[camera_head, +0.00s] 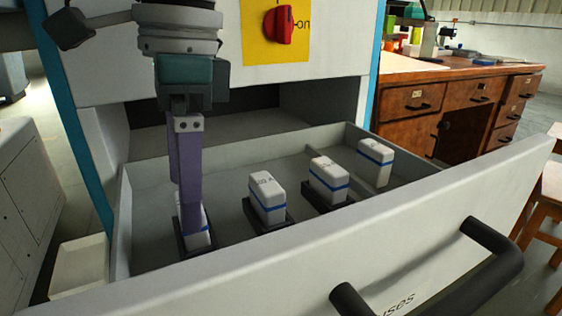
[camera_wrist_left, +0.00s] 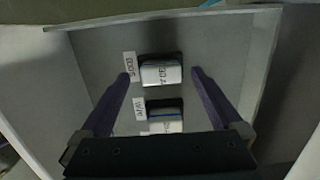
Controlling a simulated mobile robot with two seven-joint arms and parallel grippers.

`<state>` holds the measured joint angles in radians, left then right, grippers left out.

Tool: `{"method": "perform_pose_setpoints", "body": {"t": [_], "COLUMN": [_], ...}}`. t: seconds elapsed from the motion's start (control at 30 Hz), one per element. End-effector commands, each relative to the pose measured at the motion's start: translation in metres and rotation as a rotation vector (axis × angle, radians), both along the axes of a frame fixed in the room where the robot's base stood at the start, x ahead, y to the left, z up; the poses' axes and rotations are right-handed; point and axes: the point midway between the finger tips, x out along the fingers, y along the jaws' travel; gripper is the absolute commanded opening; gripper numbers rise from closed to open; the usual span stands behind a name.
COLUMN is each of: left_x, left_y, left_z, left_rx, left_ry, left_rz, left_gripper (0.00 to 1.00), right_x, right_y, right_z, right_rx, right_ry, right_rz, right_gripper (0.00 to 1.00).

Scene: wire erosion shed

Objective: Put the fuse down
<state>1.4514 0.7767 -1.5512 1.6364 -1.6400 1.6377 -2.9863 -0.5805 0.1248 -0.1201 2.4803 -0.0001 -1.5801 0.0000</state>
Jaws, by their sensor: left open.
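My left gripper (camera_head: 190,225) reaches straight down into the open grey drawer (camera_head: 440,200). Its purple fingers are apart, one on each side of the leftmost white fuse (camera_head: 201,240), which has a blue band. That fuse stands upright in a black holder and is partly hidden by the fingers in the head view. In the left wrist view a fuse (camera_wrist_left: 161,75) shows between the open fingertips (camera_wrist_left: 160,73), with a gap on each side. A second fuse (camera_wrist_left: 166,127) stands nearer the palm, partly hidden by it. My right gripper is not in view.
Two more fuses stand in black holders: a middle one (camera_head: 267,200) and another (camera_head: 328,182). A further fuse (camera_head: 375,164) stands at the drawer's right, past a low divider. The drawer front has a dark handle (camera_head: 430,290). A red switch (camera_head: 279,24) is above.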

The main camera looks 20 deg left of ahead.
Motion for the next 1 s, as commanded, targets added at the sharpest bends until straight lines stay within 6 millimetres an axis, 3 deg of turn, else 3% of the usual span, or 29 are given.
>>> {"method": "perform_pose_setpoints", "body": {"t": [0.2,0.43,0.63,1.0], "left_x": [0.006,0.01,0.011,0.011], "left_y": [-0.005,-0.009,-0.01,-0.01], "left_z": [0.057,0.099,0.113,0.113], "left_rx": [-0.002,-0.002,-0.001,-0.001], "left_ry": [-0.006,-0.004,-0.003,-0.001], "left_rz": [0.0,-0.001,-0.002,-0.001], "left_gripper": [0.99,0.99,0.99,0.99], "right_x": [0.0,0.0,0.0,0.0], "right_y": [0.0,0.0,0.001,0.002], "right_z": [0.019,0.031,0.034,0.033], "right_rx": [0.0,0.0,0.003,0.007], "right_ry": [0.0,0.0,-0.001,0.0], "right_rz": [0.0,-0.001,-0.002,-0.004], "right_gripper": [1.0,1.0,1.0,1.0]}}
